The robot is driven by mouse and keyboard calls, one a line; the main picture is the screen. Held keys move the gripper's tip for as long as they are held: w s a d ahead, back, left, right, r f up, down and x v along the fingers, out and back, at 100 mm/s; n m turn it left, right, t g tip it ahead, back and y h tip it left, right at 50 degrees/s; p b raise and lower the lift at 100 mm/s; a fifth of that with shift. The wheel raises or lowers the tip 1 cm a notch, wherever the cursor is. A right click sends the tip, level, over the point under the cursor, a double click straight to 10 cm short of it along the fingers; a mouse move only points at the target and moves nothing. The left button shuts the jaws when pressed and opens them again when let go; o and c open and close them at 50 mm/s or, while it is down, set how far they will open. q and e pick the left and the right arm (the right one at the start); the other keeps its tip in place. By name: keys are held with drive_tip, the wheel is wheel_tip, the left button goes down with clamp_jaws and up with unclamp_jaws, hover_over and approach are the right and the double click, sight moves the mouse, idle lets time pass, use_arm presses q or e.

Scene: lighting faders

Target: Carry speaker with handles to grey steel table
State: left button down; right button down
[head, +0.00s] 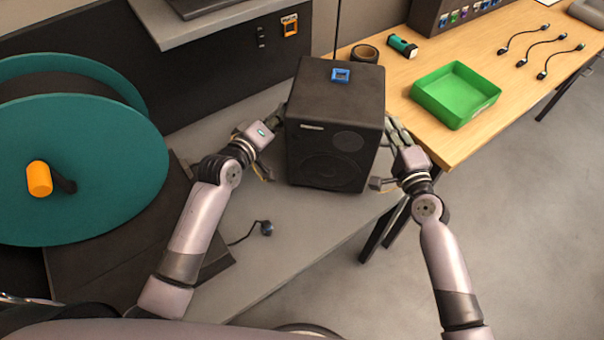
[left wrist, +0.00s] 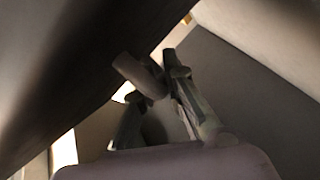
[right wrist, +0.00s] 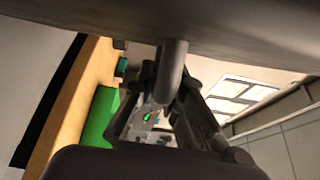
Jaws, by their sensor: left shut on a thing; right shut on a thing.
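The speaker (head: 325,150) is a black box with round cones on its front and a small blue square on top. It is upright, between my two grippers. My left gripper (head: 277,118) is shut at its left side, and my right gripper (head: 387,137) at its right side. In the right wrist view, a grey bar-like handle (right wrist: 173,65) lies between the fingers; a similar handle (left wrist: 140,75) shows in the dark left wrist view. The grey table top (head: 290,238) is below the speaker. I cannot tell whether the speaker's base touches it.
A wooden table (head: 440,150) at the right holds a green tray (head: 455,95), a tape roll (head: 364,54), a flashlight (head: 402,46) and several short cables (head: 545,40). A large teal reel (head: 85,170) stands at the left. A small dark plug (head: 266,228) lies on the grey top.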

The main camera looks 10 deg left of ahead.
use_arm(q)
drive_tip(key=shift+w+f+b, duration=0.1)
drive_tip(key=shift+f+b, duration=0.5)
drive_tip(key=shift+b, duration=0.1)
use_arm(e)
drive_tip(key=shift+w+f, duration=0.1)
drive_tip(key=shift+f, duration=0.5)
use_arm(q)
drive_tip(key=c, duration=2.1)
unclamp_jaws()
drive_tip(key=shift+f, duration=0.3)
use_arm(e)
drive_tip(key=c, duration=2.1)
unclamp_jaws()
drive_tip(key=shift+f, duration=0.3)
use_arm(q)
drive_tip(key=o, duration=0.4)
drive_tip(key=shift+s+r, duration=0.2)
drive_tip(key=shift+s, duration=0.05)
use_arm(e)
drive_tip(key=o, duration=0.4)
drive_tip(key=shift+s+r, duration=0.2)
drive_tip(key=shift+s, duration=0.05)
use_arm(q)
drive_tip(key=shift+o, duration=0.2)
use_arm(e)
drive_tip(key=shift+o, duration=0.2)
